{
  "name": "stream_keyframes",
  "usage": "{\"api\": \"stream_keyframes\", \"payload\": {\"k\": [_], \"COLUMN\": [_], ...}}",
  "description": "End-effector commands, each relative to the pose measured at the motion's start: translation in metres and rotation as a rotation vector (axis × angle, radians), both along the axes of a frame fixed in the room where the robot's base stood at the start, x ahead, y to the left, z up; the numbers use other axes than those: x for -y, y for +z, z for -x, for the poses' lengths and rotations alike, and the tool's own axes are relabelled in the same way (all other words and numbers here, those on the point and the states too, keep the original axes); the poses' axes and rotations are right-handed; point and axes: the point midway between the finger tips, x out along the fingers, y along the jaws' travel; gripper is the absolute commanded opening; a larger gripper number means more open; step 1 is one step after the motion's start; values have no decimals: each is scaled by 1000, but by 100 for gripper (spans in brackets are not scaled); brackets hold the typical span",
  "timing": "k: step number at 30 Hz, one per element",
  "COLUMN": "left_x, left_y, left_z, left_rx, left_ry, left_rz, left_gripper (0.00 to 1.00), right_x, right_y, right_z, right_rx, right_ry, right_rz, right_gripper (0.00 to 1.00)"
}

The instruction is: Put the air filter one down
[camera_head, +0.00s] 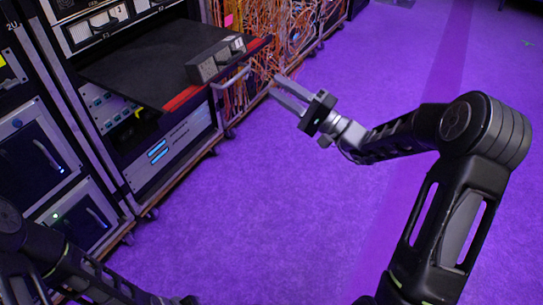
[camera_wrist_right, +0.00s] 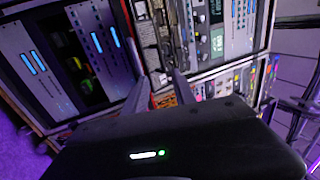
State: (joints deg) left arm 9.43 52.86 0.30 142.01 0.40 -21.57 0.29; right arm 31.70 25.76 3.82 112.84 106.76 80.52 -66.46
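A grey and black box-shaped unit (camera_head: 215,58) sits on the pulled-out black shelf (camera_head: 150,65), near its red front edge. It may be the air filter, but I cannot read a label. My right gripper (camera_head: 273,85) is in the air over the purple floor, to the right of and below the box, apart from it. Its two fingers are spread with nothing between them. The right wrist view also shows the spread fingers (camera_wrist_right: 162,90) in front of rack panels. My left arm comes in at the bottom left of the head view; its gripper fingers cannot be made out.
Equipment racks (camera_head: 80,120) on castors line the left side. A metal handle (camera_head: 232,78) stands out below the shelf's front edge. Orange cables (camera_head: 262,25) hang behind the shelf. The purple floor (camera_head: 270,210) is clear in the middle and right.

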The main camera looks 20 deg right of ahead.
Motion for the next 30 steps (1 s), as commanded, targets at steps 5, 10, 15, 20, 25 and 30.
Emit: {"api": "stream_keyframes", "payload": {"k": [5,10,15,20,25,30], "left_x": [0,0,0,0,0,0], "left_y": [0,0,0,0,0,0], "left_z": [0,0,0,0,0,0], "left_rx": [0,0,0,0,0,0], "left_ry": [0,0,0,0,0,0], "left_rz": [0,0,0,0,0,0], "left_gripper": [18,18,18,18,18,18], "right_x": [-4,-38,-108,-159,-150,-141], "right_y": [-5,-51,-158,-287,-404,-445], "right_z": [1,8,54,155,276,304], "right_rx": [-17,-167,-503,-886,-1099,-942], "right_ry": [11,106,308,510,603,545], "right_rz": [4,42,178,468,991,1309], "right_gripper": [32,32,32,32,32,32]}}
